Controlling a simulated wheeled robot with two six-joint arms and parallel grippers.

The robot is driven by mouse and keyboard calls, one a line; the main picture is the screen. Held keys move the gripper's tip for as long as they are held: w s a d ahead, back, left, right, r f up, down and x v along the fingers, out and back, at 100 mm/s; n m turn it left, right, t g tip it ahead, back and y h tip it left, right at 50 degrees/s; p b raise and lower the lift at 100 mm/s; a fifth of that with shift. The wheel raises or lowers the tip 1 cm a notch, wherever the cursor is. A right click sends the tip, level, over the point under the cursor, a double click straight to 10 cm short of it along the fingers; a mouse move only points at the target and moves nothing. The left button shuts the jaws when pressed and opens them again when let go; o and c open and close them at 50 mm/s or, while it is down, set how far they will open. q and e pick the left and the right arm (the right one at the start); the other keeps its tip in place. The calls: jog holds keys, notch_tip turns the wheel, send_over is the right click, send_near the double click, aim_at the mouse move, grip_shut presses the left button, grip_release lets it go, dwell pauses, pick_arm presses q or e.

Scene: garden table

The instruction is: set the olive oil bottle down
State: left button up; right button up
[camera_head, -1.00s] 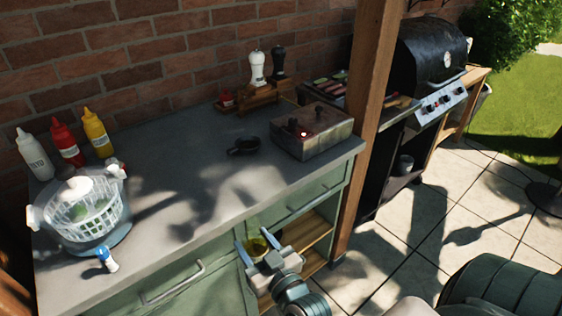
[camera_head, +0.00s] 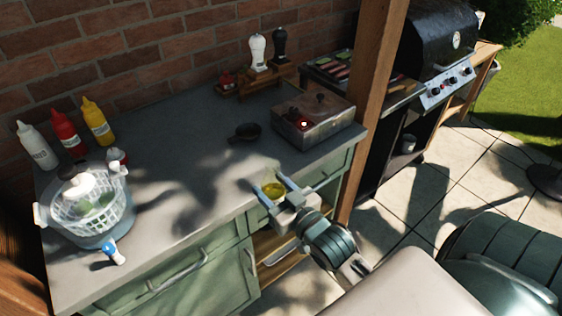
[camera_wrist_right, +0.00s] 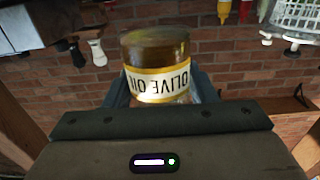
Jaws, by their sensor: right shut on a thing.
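The olive oil bottle (camera_wrist_right: 155,62) is between the fingers of my right gripper in the right wrist view. Its label reads OLIVE OIL and appears upside down there. In the head view a yellow-green part of the bottle (camera_head: 271,190) shows between the fingers. My right gripper (camera_head: 273,188) is shut on it at the front edge of the grey counter (camera_head: 185,205). I cannot tell whether the bottle touches the counter. My left gripper is not in view.
A wooden rack (camera_head: 250,84) with shakers is at the back. A salad spinner (camera_head: 90,215) and squeeze bottles (camera_head: 66,133) stand at left. A wooden post (camera_head: 377,100) rises at right. Mid-counter is clear.

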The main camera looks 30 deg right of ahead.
jog(key=shift+d+r, duration=0.15)
jog(key=shift+r, duration=0.25)
jog(key=shift+w+d+r+p, duration=0.1)
jog(key=shift+w+d+p, duration=0.15)
jog(key=shift+w+p, duration=0.1)
jog(key=w+d+p, duration=0.1)
jog(key=w+d, duration=0.2)
jog(key=w, duration=0.1)
jog(key=w+d+f+p, duration=0.1)
jog(key=w+d, duration=0.2)
jog(key=w+d+p, duration=0.1)
jog(key=w+d, duration=0.2)
jog(key=w, duration=0.1)
jog(key=shift+w+d+f, duration=0.3)
jog(key=shift+w+f, duration=0.05)
jog(key=shift+f, duration=1.8)
jog(key=shift+f, duration=0.1)
jog(key=o, duration=1.1)
jog(key=shift+o, duration=0.2)
